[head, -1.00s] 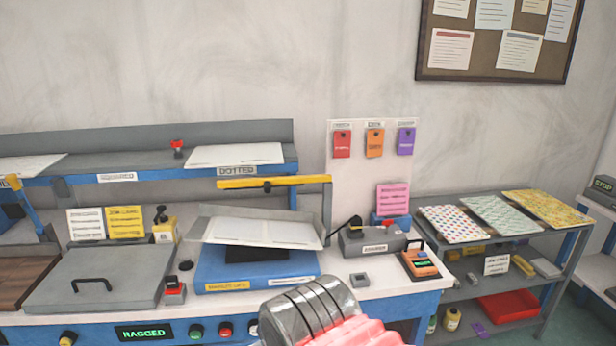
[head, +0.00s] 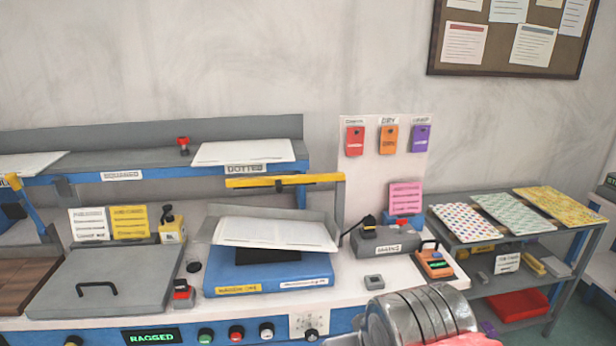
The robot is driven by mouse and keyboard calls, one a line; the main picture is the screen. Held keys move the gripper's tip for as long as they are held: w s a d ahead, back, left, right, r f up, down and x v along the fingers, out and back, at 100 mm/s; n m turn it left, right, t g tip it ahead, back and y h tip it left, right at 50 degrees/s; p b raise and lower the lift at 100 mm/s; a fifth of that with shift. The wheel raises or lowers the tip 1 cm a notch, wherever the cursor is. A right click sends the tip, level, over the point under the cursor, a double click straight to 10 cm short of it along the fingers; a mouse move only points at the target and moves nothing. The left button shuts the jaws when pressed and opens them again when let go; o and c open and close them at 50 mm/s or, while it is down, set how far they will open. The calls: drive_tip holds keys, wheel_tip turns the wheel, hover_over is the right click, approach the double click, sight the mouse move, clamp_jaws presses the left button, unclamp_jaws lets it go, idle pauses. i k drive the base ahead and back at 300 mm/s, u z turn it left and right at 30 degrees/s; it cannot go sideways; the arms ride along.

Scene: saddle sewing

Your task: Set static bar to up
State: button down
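A long yellow bar (head: 285,181), which I take to be the static bar, runs level above the blue machine (head: 270,272). Its right end meets a grey upright. A small dark part sits under the middle of the bar. Below it, white paper sheets (head: 275,233) lie on the machine's tilted grey tray. A metallic ribbed part of my arm with a pink section shows at the bottom right, in front of the bench edge. My gripper's fingers do not show. No part of my arm visibly touches the bar.
A grey hinged lid (head: 105,280) with a black handle is left of the machine. A small grey unit (head: 382,242) and an orange device (head: 435,262) stand to its right. A shelf rack (head: 500,258) with patterned sheets is farther right. Buttons and a "RAGGED" display (head: 152,337) line the bench front.

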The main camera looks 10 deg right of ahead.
sight(278, 183)
drive_tip(key=z, duration=0.05)
drive_tip(key=k, duration=0.65)
drive_tip(key=u, duration=0.5)
drive_tip(key=i, duration=1.25)
drive_tip(key=u, duration=0.55)
